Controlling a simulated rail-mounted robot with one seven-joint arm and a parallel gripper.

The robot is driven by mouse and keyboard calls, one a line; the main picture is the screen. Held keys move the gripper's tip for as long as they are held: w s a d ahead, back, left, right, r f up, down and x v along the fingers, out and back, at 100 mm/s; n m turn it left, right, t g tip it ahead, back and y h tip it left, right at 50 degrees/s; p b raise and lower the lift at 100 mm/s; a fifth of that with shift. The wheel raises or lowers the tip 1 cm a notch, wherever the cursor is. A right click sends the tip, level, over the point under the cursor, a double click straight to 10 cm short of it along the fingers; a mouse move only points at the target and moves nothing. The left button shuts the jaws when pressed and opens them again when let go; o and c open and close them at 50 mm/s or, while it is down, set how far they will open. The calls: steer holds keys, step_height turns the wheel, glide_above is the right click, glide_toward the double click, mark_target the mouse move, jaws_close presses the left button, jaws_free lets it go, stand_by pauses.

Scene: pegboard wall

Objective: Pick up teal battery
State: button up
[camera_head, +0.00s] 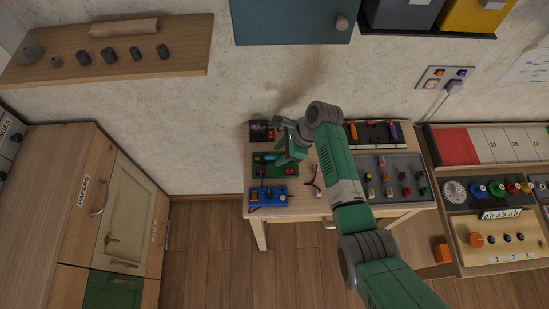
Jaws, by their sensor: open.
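A small teal object (270,156), which looks like the teal battery, lies on the green tray (258,167) at the left of the wooden table (438,206). It is small and partly crowded by my gripper, so its exact outline is hard to tell. My gripper (284,156) hangs over the right part of the green tray, just right of the teal object. Its jaws are open and nothing shows held between them. Whether a fingertip touches the tray cannot be told.
A dark tray (262,131) lies behind the green one, and a blue tray (265,196) lies in front. A red item (290,171) sits near my gripper. A grey tray (405,165) with several coloured pieces lies to the right, beyond my forearm.

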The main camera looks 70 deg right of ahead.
steer(key=shift+w+f, duration=0.35)
steer(key=shift+f, duration=0.15)
steer(key=shift+a, duration=0.1)
steer(key=shift+c, duration=0.4)
jaws_close()
steer(key=shift+r, duration=0.1)
